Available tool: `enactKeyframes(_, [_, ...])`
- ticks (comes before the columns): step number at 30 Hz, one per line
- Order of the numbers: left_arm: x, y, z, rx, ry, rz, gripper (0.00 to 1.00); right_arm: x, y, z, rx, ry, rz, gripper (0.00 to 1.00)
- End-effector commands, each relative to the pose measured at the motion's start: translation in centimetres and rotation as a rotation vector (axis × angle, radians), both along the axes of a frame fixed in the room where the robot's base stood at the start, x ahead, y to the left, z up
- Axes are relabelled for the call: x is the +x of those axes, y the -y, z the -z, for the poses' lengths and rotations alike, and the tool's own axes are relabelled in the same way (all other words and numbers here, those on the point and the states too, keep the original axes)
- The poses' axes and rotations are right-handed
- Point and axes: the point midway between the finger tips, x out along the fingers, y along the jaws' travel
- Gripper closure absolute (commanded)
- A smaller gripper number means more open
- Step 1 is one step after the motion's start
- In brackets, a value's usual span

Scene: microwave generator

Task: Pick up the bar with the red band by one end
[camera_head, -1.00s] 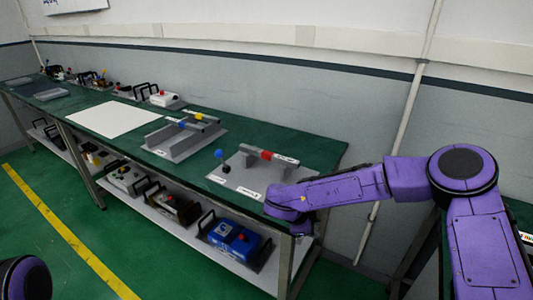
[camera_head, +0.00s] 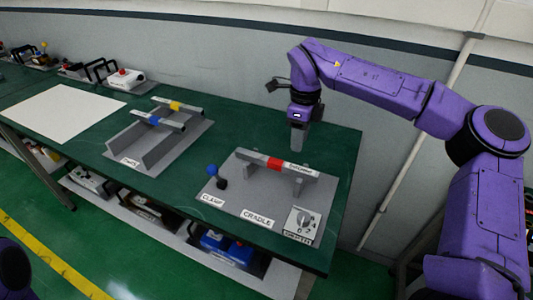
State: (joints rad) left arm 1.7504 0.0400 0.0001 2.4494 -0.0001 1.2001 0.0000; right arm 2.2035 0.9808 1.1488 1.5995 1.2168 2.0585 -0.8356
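The grey bar with the red band (camera_head: 274,164) lies across the raised supports of a grey plate (camera_head: 235,197) labelled CRADLE, on the green bench. Its left end and its labelled right end both show. My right gripper (camera_head: 298,145) points down above the bench, just beyond the right half of the bar in the picture, and looks apart from it. Its fingers show as one grey block, so I cannot tell whether they are open. My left gripper is out of view.
A blue-knobbed clamp (camera_head: 214,172) stands left of the bar, and a dial (camera_head: 302,222) is at the plate's front right. A second grey fixture (camera_head: 150,150) holds bars with blue and yellow bands. A white sheet (camera_head: 62,112) lies farther left. The wall is behind.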

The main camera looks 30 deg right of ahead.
Motion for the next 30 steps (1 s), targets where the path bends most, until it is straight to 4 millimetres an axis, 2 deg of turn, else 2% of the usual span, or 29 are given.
enactKeyframes(3, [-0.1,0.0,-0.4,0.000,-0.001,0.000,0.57,-0.5,0.0,2.1,0.001,-0.001,-0.002,0.62])
enactKeyframes(8, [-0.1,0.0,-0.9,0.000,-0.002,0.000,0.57,0.0,-0.1,4.2,-0.002,-0.007,-0.002,0.62])
enactKeyframes(12, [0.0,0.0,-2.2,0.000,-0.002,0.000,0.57,0.1,-0.3,6.8,-0.001,-0.014,-0.001,0.62])
enactKeyframes(15, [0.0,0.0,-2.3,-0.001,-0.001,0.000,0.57,0.2,-0.3,8.6,-0.001,-0.011,0.000,0.62])
enactKeyframes(23, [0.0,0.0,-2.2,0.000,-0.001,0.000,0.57,0.3,-0.3,9.3,-0.002,-0.006,0.000,0.62])
enactKeyframes(24, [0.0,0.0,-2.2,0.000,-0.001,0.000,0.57,0.3,-0.3,9.2,-0.002,-0.006,-0.001,0.68])
enactKeyframes(27, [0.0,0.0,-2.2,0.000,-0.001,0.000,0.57,0.2,-0.3,9.2,-0.002,-0.006,-0.001,1.00])
enactKeyframes(30, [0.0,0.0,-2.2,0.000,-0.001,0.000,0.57,0.3,-0.3,9.2,-0.002,-0.006,-0.001,1.00])
